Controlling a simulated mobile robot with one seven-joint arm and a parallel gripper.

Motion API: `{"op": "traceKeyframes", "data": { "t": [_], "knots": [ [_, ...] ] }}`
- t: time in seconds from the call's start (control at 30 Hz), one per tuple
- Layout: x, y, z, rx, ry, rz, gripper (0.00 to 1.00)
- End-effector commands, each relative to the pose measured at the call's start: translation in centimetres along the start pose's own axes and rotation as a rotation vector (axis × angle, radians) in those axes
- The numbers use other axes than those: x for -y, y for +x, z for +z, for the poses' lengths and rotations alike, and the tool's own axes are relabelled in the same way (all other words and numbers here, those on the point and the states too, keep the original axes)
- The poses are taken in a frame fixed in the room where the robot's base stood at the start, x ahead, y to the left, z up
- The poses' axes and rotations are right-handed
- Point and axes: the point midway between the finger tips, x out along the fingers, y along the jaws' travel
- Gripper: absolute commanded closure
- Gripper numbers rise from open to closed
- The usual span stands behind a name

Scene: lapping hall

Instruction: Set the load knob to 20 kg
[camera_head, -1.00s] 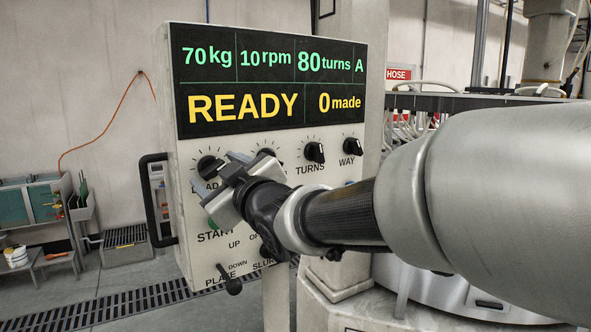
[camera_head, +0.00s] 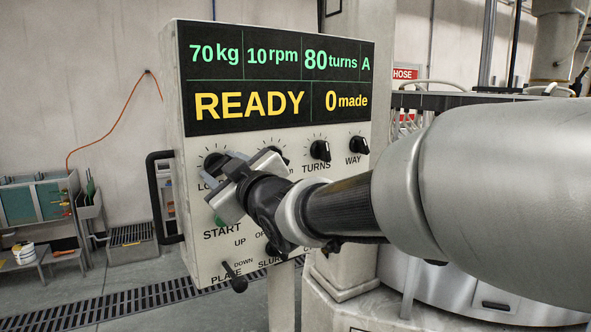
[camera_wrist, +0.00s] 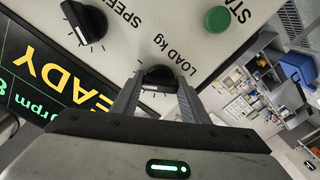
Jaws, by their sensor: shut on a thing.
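The control panel (camera_head: 186,250) carries a row of black knobs under its display (camera_head: 275,78). The display reads 70 kg, 10 rpm, 80 turns, A, READY and 0 made. The load knob (camera_wrist: 158,75) is the leftmost, labelled LOAD kg in the wrist view. My gripper (camera_wrist: 157,84) is shut on it, one finger on each side. In the head view my gripper (camera_head: 226,166) covers part of the load knob (camera_head: 212,158) and its label.
The speed knob (camera_wrist: 84,22) is beside the load knob. The green START button (camera_wrist: 217,19) lies close below it. The turns knob (camera_head: 320,150) and way knob (camera_head: 357,145) are further right. A lever (camera_head: 235,278) sticks out low on the panel.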

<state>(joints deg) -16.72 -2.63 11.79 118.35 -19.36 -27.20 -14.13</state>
Motion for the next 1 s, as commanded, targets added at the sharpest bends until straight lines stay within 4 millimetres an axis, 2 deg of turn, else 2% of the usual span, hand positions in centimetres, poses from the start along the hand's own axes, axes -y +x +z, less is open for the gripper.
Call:
{"op": "traceKeyframes", "data": {
  "t": [0.27,1.0],
  "knots": [
    [0.22,0.00,0.48,-0.002,-0.166,0.002,0.82],
    [-0.02,0.00,0.25,0.001,-0.864,0.002,0.82]
  ]
}}
